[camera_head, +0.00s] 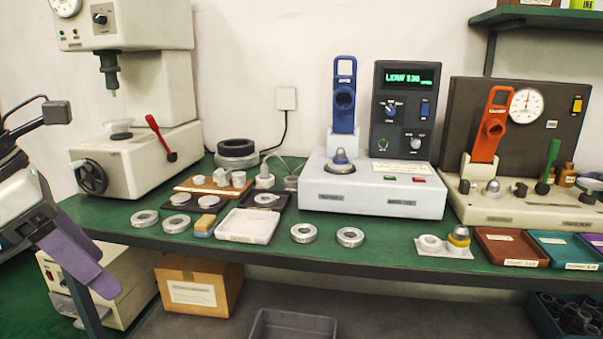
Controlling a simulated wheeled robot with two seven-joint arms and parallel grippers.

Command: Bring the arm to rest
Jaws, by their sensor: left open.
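My left arm comes in at the left edge. Its gripper (79,260), with long purple fingers, is open and empty, pointing down and right in front of the table's left front edge. It is apart from everything on the table. The fingers overlap from this angle, so the gap between them hardly shows. Metal bearing rings lie on the green table (270,254): one ring (135,220) and a second ring (177,224) at the left, a third ring (303,233) and a fourth ring (350,237) at the middle front. My right gripper is out of view.
A press (140,160) with a red lever stands behind my left gripper. A white tray (248,226), a grey test station (375,195) and a dial gauge station (520,205) fill the table. A cardboard box (198,287) stands below.

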